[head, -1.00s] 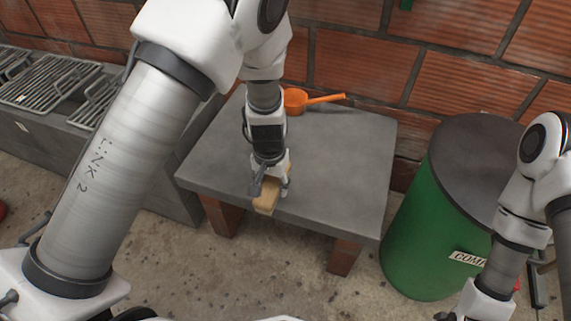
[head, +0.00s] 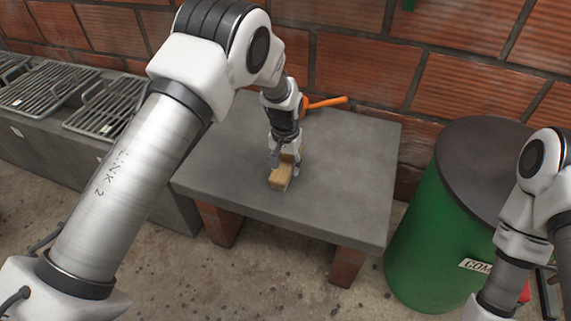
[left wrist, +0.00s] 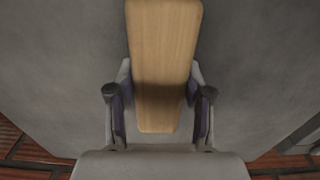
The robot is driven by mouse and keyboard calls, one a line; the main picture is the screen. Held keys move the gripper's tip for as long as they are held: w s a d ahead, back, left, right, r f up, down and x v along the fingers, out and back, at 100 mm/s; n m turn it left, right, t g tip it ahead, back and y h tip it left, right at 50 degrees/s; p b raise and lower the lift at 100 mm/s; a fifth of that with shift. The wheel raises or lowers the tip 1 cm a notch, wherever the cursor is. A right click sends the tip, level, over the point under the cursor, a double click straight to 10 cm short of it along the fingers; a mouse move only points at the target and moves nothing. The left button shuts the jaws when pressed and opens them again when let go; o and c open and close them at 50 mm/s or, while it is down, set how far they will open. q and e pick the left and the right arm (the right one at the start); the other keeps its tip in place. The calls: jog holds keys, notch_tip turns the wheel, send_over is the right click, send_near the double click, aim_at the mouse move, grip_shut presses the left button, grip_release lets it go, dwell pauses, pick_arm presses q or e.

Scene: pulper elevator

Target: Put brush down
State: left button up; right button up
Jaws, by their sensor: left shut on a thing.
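The brush (head: 281,176) shows as a light wooden block over the grey table (head: 340,190), left of the table's middle. In the left wrist view its plain wooden back (left wrist: 164,60) fills the space between the fingers; its bristles are hidden. My left gripper (head: 286,162) is shut on the brush, with one finger on each side, as the left wrist view also shows (left wrist: 160,105). I cannot tell whether the brush touches the tabletop. My right gripper is out of view; only part of that arm shows at the right.
An orange scoop (head: 327,102) lies at the table's back, partly behind my left arm. A green barrel (head: 430,230) with a dark lid stands right of the table. Metal grills (head: 105,105) rest on a grey block at the left. The table's right half is clear.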

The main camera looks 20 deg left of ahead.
aim_at(285, 162)
pick_arm(q)
jog(key=o, duration=1)
jog(key=shift+f, duration=0.1)
notch_tip(285, 162, up, 12)
jog(key=p, duration=0.3)
jog(key=shift+r+p, duration=0.2)
jog(key=shift+p, duration=0.2)
